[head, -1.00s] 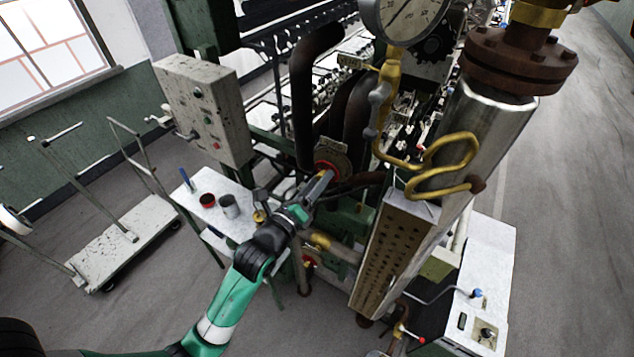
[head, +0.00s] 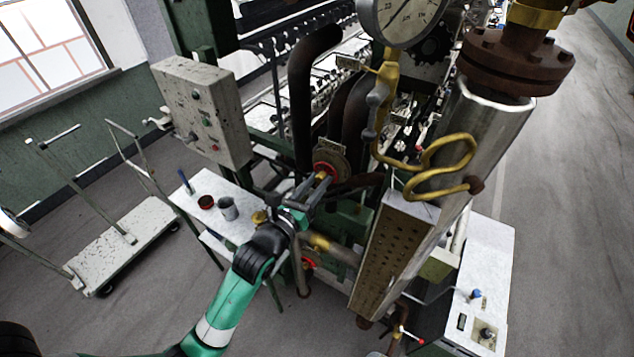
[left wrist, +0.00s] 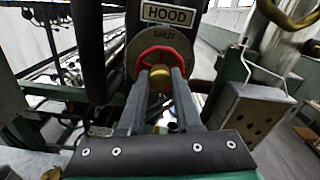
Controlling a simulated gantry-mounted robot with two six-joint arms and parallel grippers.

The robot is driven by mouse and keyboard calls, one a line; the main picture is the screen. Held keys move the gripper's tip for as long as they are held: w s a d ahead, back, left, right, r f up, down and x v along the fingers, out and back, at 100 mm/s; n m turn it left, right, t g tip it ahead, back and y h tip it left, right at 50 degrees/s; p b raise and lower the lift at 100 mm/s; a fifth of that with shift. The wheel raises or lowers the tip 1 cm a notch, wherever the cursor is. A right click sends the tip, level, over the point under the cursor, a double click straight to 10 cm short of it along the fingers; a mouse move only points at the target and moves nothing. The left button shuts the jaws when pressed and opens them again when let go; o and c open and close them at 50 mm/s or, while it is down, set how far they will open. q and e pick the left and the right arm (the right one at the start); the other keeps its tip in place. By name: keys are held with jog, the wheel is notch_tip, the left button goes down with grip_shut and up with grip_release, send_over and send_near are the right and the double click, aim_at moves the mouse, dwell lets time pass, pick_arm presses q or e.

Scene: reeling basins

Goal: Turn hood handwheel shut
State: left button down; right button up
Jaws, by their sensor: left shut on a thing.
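The red hood handwheel (head: 326,168) sits on a round plate behind my left gripper in the head view. In the left wrist view the red wheel (left wrist: 163,55) has a brass hub (left wrist: 160,78) at its centre. A plate reading HOOD (left wrist: 168,14) is above it, and the disc behind the wheel reads SHUT (left wrist: 165,36). My left gripper (head: 319,183) has reached the wheel. In the left wrist view its two fingers (left wrist: 160,82) are on either side of the hub, shut on the handwheel. The exact contact is hard to see. My right gripper is not in view.
Dark curved pipes (head: 313,85) rise close to the wheel. A yellow pipe (head: 440,165) and a steel cylinder (head: 487,125) stand to the right. A grey control box (head: 200,112) and a small white table (head: 222,232) with cups are to the left.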

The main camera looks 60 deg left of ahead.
aim_at(319, 181)
pick_arm(q)
jog(key=c, duration=0.7)
grip_release()
jog(key=shift+v, duration=1.55)
jog(key=n, duration=0.6)
jog(key=shift+x, duration=1.55)
jog(key=shift+c, duration=0.3)
